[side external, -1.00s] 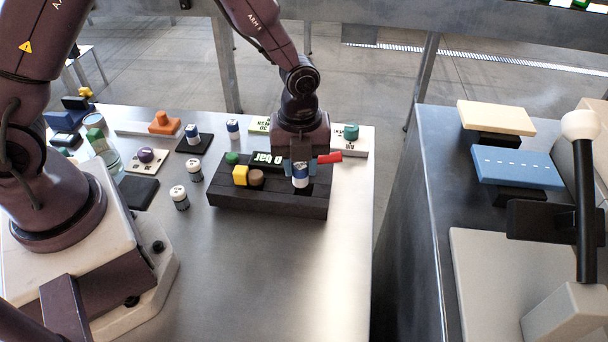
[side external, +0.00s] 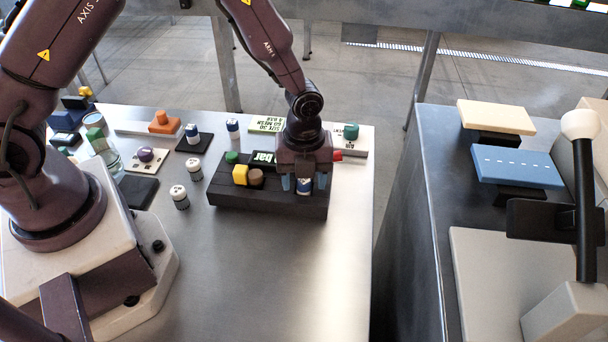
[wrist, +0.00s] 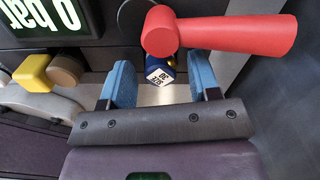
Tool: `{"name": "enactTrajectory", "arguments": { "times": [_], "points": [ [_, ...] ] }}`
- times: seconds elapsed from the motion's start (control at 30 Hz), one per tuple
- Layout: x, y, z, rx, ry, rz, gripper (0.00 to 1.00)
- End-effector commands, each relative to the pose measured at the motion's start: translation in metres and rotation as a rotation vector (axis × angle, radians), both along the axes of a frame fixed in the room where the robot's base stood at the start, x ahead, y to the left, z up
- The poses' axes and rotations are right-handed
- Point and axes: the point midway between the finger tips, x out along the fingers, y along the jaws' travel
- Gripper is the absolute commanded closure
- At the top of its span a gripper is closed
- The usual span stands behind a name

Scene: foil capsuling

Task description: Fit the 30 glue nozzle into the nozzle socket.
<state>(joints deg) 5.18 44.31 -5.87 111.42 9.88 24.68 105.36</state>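The 30 glue nozzle (side external: 303,187) is a small blue piece with a white label. It stands upright at the right end of the black block, where the nozzle socket appears to be; the socket is hidden under it and by my gripper. In the wrist view the nozzle (wrist: 162,74) shows its label, reading size 30, between the two blue fingers, with a gap on each side. My gripper (side external: 304,184) is open around it; its fingers (wrist: 161,85) do not touch it. How deep the nozzle sits is not visible.
The black block (side external: 250,200) carries a yellow button (side external: 240,174), a brown knob (side external: 256,177) and a "0 bar" display (wrist: 42,18). Several capped containers (side external: 179,197) stand left of the block. The front table area is clear.

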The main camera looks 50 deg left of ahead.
Motion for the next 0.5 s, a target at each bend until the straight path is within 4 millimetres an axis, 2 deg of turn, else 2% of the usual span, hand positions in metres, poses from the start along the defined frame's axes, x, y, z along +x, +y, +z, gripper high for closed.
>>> {"name": "enactTrajectory", "arguments": {
  "times": [0.27,0.37,0.5],
  "points": [
    [0.001,0.0,0.008,-0.001,-0.002,0.001,0.44],
    [0.001,0.0,0.024,-0.002,-0.005,0.001,0.44],
    [0.001,0.0,0.055,-0.002,-0.006,0.002,0.44]
  ]
}}
